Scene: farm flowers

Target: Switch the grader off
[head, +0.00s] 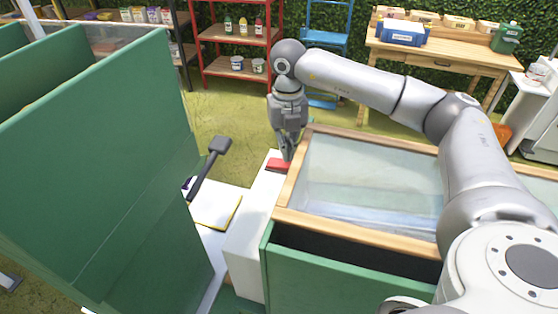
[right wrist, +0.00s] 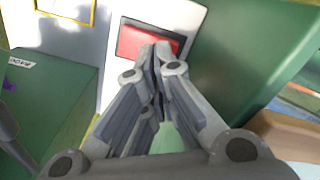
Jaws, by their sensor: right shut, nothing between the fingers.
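The grader's red switch (head: 279,164) sits on top of a white box (head: 254,225) beside the wood-rimmed glass-topped green bin. In the right wrist view the red switch (right wrist: 148,43) is a red rectangle in a white face, partly covered by my fingertips. My right gripper (head: 287,153) points down at the switch, shut and empty. Its fingertips (right wrist: 158,50) overlap the switch's lower edge in the right wrist view. I cannot tell whether they touch it. My left gripper is not in view.
A tall green divided bin (head: 110,150) fills the left. A dark lever (head: 208,165) stands near a yellow-edged pad (head: 215,208). The glass-topped bin (head: 350,238) is close on the right. A red shelf (head: 235,75) and a wooden table (head: 440,54) stand behind.

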